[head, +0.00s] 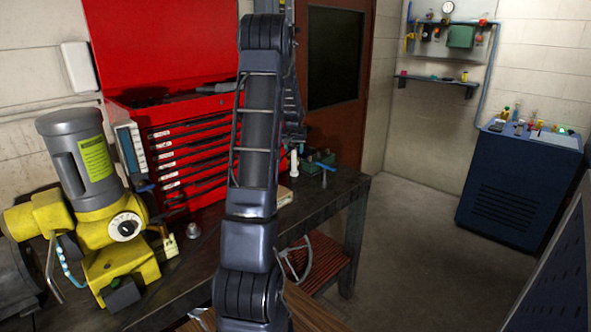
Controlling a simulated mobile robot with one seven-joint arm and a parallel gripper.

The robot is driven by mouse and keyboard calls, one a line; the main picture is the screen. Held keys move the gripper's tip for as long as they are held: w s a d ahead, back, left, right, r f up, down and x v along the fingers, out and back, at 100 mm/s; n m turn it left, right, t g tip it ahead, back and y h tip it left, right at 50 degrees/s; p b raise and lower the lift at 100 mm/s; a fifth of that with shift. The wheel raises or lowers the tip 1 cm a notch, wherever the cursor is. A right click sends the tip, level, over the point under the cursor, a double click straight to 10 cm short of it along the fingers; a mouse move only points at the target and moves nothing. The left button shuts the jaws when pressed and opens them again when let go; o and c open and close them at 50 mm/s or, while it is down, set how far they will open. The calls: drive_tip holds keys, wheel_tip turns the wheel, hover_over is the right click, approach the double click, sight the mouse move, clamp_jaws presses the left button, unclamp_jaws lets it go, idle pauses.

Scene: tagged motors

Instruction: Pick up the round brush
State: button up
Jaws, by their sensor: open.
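I cannot clearly pick out the round brush in the head view. A small pale upright item (293,163) stands on the dark workbench (325,199), just right of my arm; I cannot tell what it is. My arm rises through the middle of the view and folds down behind itself. My gripper (295,134) is at its far end, above the bench and near the pale item. It is small, dark and partly hidden by the arm, and I see nothing held in it.
A yellow-and-grey motor (100,215) stands on the bench at left. A red tool chest (185,150) is behind it. A green holder (318,160) with a blue-handled item is near the bench's right end. A blue cabinet (520,185) stands at right, with bare floor between.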

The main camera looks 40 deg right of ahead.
sight(294, 166)
drive_tip(key=x, duration=0.3)
drive_tip(key=shift+d+f, duration=0.1)
drive_tip(key=shift+f, duration=0.2)
clamp_jaws()
drive_tip(key=shift+r, duration=0.15)
